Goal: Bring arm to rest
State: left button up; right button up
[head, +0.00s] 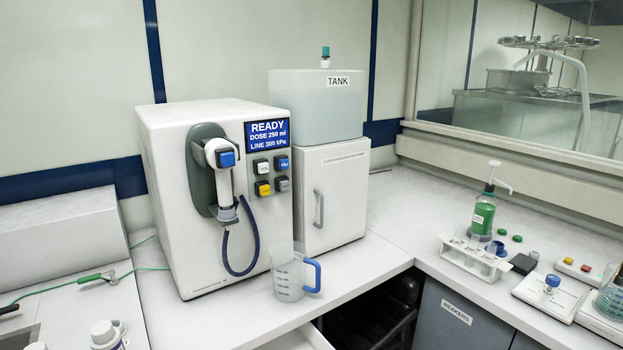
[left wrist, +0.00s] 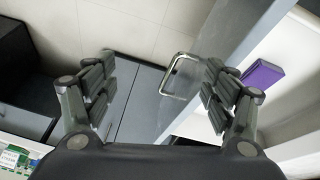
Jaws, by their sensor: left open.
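My left gripper (left wrist: 158,92) shows in the left wrist view with its two fingers wide apart and nothing between them. Beyond the fingers are a grey cabinet front with a metal handle (left wrist: 178,76) and a pale floor (left wrist: 135,25). Neither gripper shows in the head view. My right gripper is in neither view.
The head view shows a white dispenser (head: 215,200) reading READY, a tank (head: 315,105) on a white cabinet (head: 333,195), and a blue-handled jug (head: 288,275) near the counter's front edge. A test-tube rack (head: 472,258) and green bottle (head: 483,217) stand right. A purple box (left wrist: 262,76) shows in the wrist view.

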pick_arm(q)
jog(key=s+a+f+n+t+y, duration=0.1)
jog(key=s+a+f+n+y, duration=0.15)
jog(key=s+a, duration=0.45)
jog(key=s+a+f+n+y, duration=0.1)
jog(key=s+a+n, duration=0.3)
jog(key=s+a, duration=0.3)
notch_tip(320, 180, down, 32)
jog(key=g+b, duration=0.1)
jog(key=b, duration=0.5)
jog(key=s+a+f+b, duration=0.1)
jog(key=s+f+b, duration=0.1)
jog(key=s+f, duration=0.6)
jog(key=s+a+f+g+b, duration=0.1)
jog(key=s+a+f+b, duration=0.1)
jog(key=s+f, duration=0.6)
notch_tip(320, 180, down, 4)
jog(key=shift+s+a+f, duration=0.25)
jog(key=shift+s+a, duration=0.05)
jog(key=shift+s, duration=0.05)
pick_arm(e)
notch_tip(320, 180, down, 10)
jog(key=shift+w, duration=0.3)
pick_arm(q)
jog(key=shift+m, duration=0.25)
